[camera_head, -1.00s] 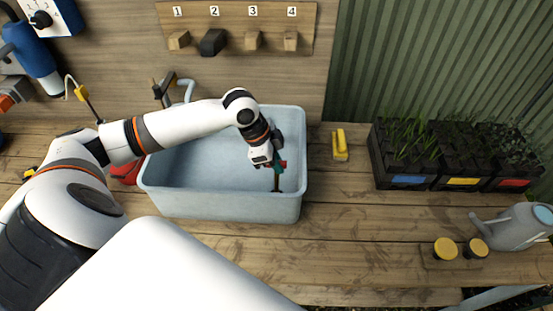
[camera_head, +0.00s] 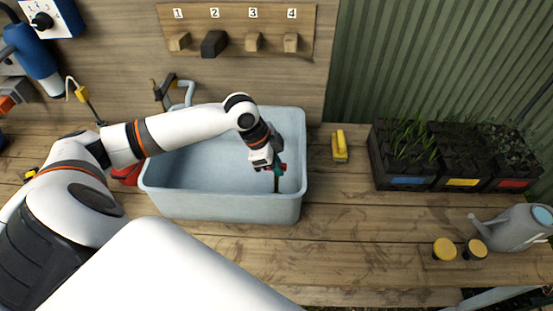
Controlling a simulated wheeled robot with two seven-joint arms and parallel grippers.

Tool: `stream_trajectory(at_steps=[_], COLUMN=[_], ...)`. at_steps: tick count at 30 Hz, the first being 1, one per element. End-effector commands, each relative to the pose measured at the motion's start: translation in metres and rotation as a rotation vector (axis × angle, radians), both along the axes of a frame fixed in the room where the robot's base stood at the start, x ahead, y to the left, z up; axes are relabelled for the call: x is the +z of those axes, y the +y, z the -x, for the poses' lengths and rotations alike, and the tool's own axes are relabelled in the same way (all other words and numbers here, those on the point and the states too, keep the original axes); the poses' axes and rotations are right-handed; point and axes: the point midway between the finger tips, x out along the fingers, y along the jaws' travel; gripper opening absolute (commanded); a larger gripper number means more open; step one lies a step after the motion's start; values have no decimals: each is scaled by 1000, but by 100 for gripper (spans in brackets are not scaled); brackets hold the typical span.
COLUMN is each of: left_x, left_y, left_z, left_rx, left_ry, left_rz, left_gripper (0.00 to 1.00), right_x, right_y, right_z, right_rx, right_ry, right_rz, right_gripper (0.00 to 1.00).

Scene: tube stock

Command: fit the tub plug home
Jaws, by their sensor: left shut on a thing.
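The tub (camera_head: 220,206) is a pale blue-grey basin on the wooden bench. My left arm reaches over it from the left. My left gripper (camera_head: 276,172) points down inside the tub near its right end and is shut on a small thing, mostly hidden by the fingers. Red and teal bits show at the fingers, and a dark piece extends below them. I cannot tell whether this is the plug or whether it touches the tub floor. The drain is not visible. My right gripper is not in view.
A yellow-handled brush (camera_head: 340,147) lies right of the tub. Black planter crates (camera_head: 404,184) and a grey watering can (camera_head: 518,232) stand further right, with two yellow-topped jars (camera_head: 445,249). A tap (camera_head: 163,92) rises behind the tub. Numbered pegs (camera_head: 214,43) are on the wall.

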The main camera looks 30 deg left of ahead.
Motion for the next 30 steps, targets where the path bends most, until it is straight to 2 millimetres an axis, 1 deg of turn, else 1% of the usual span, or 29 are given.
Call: stream_trajectory(at_steps=[30], left_x=[0], left_y=[0], left_z=[0], left_rx=[-1], left_ry=[-2], left_rz=[0], left_gripper=[0], right_x=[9], right_y=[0], right_z=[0], right_rx=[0], right_ry=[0], right_rz=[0], right_gripper=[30])
